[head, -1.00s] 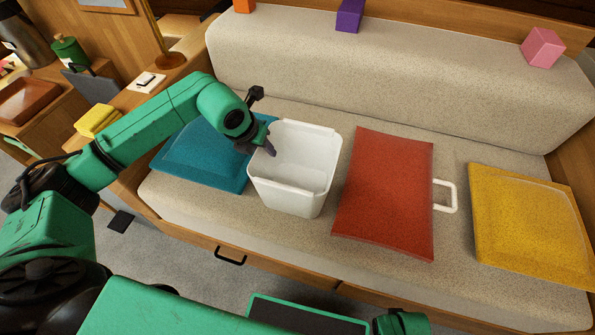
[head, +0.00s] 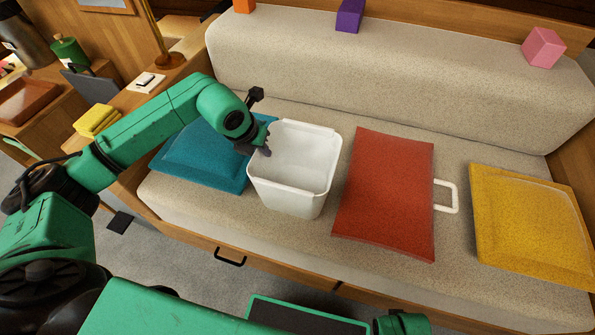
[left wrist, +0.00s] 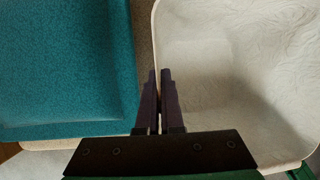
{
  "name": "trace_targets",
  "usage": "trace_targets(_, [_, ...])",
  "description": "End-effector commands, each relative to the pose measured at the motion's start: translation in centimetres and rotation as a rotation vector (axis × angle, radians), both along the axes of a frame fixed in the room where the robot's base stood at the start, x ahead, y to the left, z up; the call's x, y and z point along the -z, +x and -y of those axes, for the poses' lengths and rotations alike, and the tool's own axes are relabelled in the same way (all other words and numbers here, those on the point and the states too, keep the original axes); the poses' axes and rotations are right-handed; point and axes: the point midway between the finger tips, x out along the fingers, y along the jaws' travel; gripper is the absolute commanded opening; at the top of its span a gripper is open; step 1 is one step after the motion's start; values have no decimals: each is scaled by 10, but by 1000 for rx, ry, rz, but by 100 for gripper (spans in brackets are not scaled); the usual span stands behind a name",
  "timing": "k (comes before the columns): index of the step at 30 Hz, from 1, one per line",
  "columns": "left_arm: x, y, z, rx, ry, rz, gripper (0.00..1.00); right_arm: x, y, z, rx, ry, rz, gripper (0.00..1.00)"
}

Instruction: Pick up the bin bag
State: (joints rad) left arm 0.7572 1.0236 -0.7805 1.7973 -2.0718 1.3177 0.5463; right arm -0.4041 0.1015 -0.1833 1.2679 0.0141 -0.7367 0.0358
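The bin bag (left wrist: 265,75) is a white, crinkled liner inside a white, open-topped bin on the bench seat. It also shows in the head view (head: 300,155), where bag and bin are hard to tell apart. My left gripper (head: 266,150) is at the bin's left rim, pointing down. In the left wrist view its dark fingers (left wrist: 160,72) are nearly together, one on each side of the white edge. They look shut on the bag's edge there; whether the bin wall is also between them I cannot tell. My right gripper is not in view.
A teal cushion (head: 205,160) lies close left of the bin. A red cushion (head: 385,195) lies to its right, with a white handle (head: 447,197) beyond it, then a yellow cushion (head: 530,225). A backrest (head: 400,70) stands behind. The space above the bin is clear.

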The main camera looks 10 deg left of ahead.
Motion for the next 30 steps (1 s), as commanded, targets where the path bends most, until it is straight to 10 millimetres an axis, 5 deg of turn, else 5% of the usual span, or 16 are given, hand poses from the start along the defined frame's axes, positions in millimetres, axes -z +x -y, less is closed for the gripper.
trace_targets(30, [0, 0, 0, 0, 1, -1, 0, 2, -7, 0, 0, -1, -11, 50])
